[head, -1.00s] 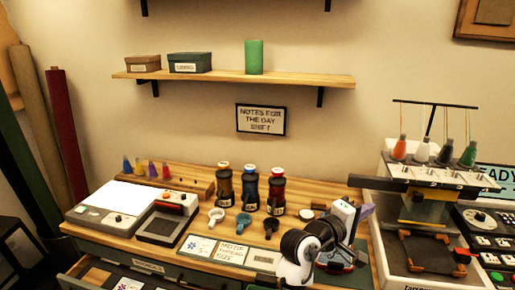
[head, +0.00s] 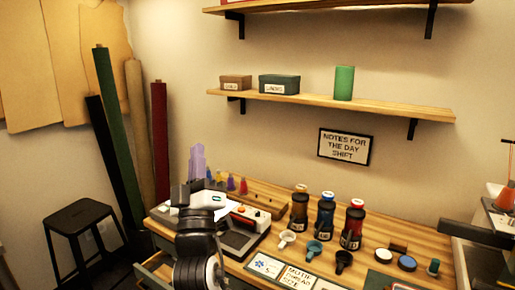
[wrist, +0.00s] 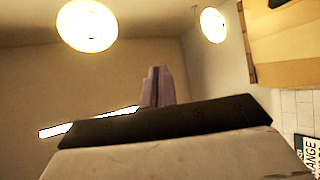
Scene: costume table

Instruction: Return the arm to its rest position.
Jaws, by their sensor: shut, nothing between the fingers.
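My arm rises at the front left of the worktable in the head view. My gripper (head: 197,160) points upward, its pale purple fingers together and empty, above the left part of the table. In the wrist view the gripper (wrist: 156,84) also shows as a narrow pair of closed fingers, with ceiling and wall behind them. The fingers touch nothing in either view. My arm hides part of the white-topped device and the drawer front behind it.
An open drawer (head: 155,265) juts out at the front left. A black stool (head: 78,215) and fabric rolls (head: 117,140) stand left. A shelf (head: 300,101) hangs above.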

